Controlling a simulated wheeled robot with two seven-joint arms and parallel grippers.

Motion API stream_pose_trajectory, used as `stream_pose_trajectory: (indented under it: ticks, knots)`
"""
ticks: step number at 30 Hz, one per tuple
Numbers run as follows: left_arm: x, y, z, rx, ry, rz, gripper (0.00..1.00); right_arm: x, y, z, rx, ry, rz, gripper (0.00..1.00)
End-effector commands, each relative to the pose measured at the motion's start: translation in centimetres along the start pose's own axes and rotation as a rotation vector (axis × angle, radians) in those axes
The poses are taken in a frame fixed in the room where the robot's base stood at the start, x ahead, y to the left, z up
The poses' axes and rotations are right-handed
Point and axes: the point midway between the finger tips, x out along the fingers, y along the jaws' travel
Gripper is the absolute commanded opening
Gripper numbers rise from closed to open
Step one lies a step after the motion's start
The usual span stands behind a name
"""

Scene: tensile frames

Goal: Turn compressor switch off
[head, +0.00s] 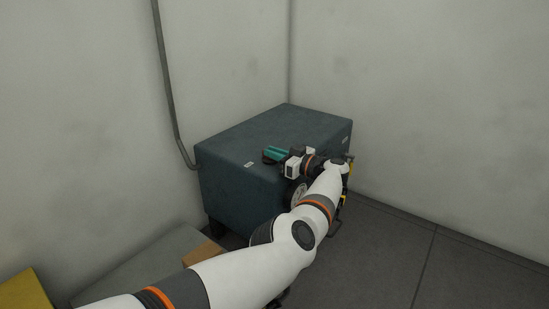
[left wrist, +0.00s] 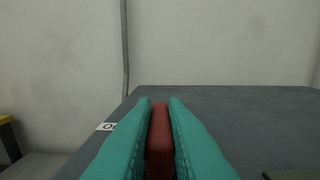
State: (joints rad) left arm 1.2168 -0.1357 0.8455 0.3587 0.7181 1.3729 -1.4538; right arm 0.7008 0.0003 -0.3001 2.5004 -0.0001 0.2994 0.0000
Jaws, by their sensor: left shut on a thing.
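The compressor (head: 240,140) is a blue-grey box in the corner of the room; its top also shows in the left wrist view (left wrist: 250,115). My left gripper (head: 270,154) is over the compressor's top near the front edge. In the left wrist view, its teal fingers (left wrist: 159,102) are shut on a red switch lever (left wrist: 160,145), one finger on each side. A small white label (head: 248,164) lies on the top to the left of the gripper; in the left wrist view the label (left wrist: 106,127) begins with "O", the rest hidden by a finger. The lever is hidden in the head view.
A grey conduit (head: 164,80) runs down the wall left of the compressor. A round dial-like part (head: 299,194) shows on its front beside my arm. A yellow object (head: 24,291), a grey box (head: 150,262) and a brown block (head: 203,252) stand at lower left. The floor (head: 450,265) at right is clear.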

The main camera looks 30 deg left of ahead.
Motion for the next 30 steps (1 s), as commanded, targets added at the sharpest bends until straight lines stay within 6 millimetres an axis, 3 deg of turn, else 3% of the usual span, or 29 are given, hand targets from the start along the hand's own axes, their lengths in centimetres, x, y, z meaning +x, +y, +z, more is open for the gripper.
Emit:
stream_pose_trajectory:
  ticks: [9,10,14,23,30]
  knots:
    - [0.1,0.0,0.1,-0.001,-0.002,0.002,0.0,0.0,0.0,0.0,0.0,-0.001,0.0,0.36]
    - [0.1,0.0,0.1,-0.001,-0.002,0.002,0.16,0.0,0.0,0.0,0.0,-0.001,0.0,0.36]
    - [0.1,0.0,0.1,-0.001,-0.001,0.002,0.35,0.0,0.0,0.0,0.0,-0.001,0.0,0.36]
    - [-0.2,0.0,0.1,-0.001,0.0,0.0,0.35,0.1,0.0,0.0,0.0,-0.002,0.0,0.36]
    - [-3.6,-0.1,0.3,0.0,0.0,-0.003,0.35,1.0,-0.2,-0.4,0.001,-0.002,-0.001,0.36]
